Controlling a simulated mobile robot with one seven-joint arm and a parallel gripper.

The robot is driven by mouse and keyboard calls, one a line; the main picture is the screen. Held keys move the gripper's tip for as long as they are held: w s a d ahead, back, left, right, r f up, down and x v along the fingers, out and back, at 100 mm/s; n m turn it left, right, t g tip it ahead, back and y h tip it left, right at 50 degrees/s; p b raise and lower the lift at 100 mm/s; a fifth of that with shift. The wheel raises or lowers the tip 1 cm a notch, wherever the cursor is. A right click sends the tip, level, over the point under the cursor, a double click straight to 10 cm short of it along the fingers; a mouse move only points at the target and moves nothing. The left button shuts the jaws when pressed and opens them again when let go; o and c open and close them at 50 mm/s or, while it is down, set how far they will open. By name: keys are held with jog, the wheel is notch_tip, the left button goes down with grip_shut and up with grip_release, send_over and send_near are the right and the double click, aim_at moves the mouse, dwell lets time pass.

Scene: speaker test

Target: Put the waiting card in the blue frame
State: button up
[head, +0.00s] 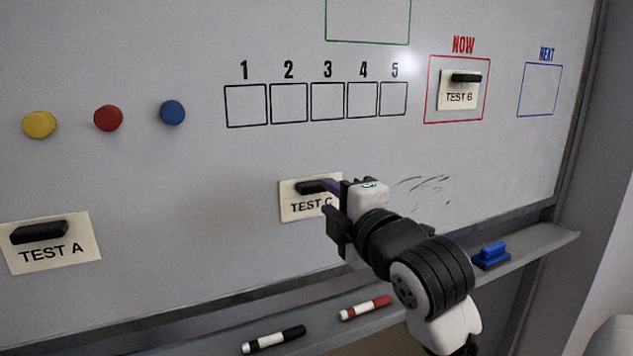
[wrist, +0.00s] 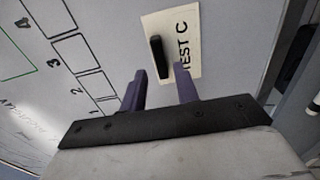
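The blue frame (head: 539,90) is an empty outlined box at the upper right of the whiteboard. A white card reading TEST C (head: 291,208) is on the board in the lower middle, with a black magnet clip on it. My gripper (head: 329,198) is at this card and covers its right edge in the head view. In the wrist view the TEST C card (wrist: 188,28) and its black clip (wrist: 158,52) lie just ahead of my fingertips. My gripper (wrist: 160,76) is open, its fingers apart on either side of the clip's line.
TEST A card (head: 50,255) is at lower left; TEST B card (head: 459,97) is inside the red frame (head: 430,105). Numbered boxes (head: 246,106) and coloured magnets (head: 108,118) are above. The ledge holds markers (head: 274,340) and a blue eraser (head: 491,256).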

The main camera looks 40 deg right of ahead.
aim_at(319, 189)
jog(key=shift+b+x, duration=0.35)
jog(key=shift+x, duration=1.65)
jog(key=shift+c, duration=0.2)
grip_shut()
